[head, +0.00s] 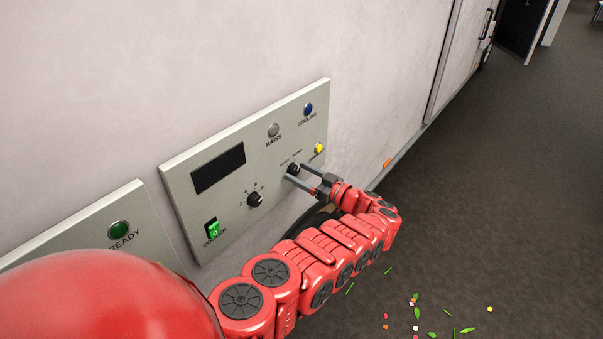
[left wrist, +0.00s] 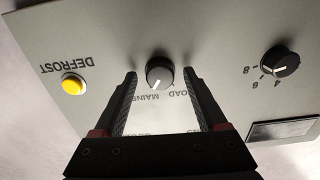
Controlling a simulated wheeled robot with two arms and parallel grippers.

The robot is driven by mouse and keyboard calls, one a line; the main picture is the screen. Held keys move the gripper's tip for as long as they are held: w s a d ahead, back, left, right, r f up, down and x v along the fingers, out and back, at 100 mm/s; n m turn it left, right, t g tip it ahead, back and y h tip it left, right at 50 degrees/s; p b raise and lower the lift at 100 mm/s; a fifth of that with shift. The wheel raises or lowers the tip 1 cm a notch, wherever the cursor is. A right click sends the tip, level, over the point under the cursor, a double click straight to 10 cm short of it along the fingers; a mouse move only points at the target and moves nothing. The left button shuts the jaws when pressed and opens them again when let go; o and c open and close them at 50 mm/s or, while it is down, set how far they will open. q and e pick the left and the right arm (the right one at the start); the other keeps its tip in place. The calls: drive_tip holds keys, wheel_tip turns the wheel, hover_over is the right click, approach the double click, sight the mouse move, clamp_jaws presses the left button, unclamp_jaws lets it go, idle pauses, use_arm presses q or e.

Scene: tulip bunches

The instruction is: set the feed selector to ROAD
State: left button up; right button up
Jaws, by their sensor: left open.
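The feed selector (head: 293,169) is a small dark round knob on the grey control panel (head: 225,163), below the lamps. In the left wrist view, which is upside down, the selector (left wrist: 159,73) has a white mark pointing toward the MAINS label (left wrist: 148,97). I see gaps between fingers and knob. My right gripper is not in view.
A numbered dial (head: 255,200), a green rocker switch (head: 212,229) and a dark display (head: 219,168) are on the panel. A yellow DEFROST button (head: 320,148) is close to the gripper. Petals and leaves (head: 432,335) lie on the floor at right.

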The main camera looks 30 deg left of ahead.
use_arm(q)
clamp_jaws()
idle(0.3)
